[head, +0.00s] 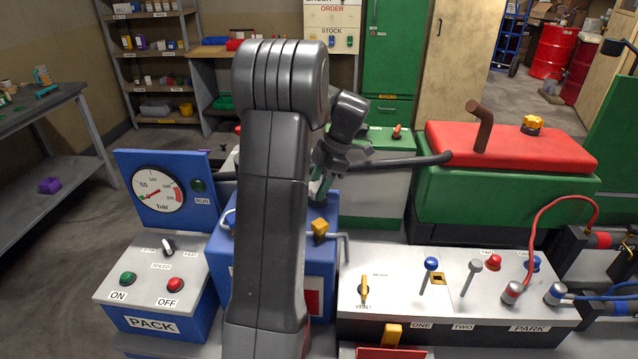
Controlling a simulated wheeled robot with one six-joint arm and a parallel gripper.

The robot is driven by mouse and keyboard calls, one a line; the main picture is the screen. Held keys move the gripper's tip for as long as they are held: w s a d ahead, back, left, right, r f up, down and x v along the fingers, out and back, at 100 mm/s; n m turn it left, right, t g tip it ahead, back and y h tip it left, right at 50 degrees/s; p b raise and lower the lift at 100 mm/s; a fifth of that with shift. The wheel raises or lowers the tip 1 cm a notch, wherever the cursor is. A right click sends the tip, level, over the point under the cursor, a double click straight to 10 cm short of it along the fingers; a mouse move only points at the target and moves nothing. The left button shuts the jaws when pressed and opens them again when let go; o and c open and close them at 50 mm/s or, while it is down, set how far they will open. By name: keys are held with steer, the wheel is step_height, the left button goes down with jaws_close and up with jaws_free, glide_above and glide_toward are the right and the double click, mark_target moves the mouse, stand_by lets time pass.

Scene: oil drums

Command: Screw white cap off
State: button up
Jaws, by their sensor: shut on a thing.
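My gripper (322,188) points down at the top of the blue box (328,262), partly hidden by my arm. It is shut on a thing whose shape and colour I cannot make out. I cannot make out the white cap in the head view. The blue box has a yellow knob (320,228) at its front right top.
A gauge panel (165,190) and the PACK box (155,285) stand left. The lever panel (450,290) is right. Behind it is a green tank with a red top (510,145) and a yellow cap (532,124). A dark bar (405,163) reaches from the tank towards my gripper.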

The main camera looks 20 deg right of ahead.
steer(key=n+g, duration=0.1)
steer(key=n, duration=0.1)
steer(key=shift+n, duration=0.4)
steer(key=o, duration=1)
steer(key=shift+o, duration=0.2)
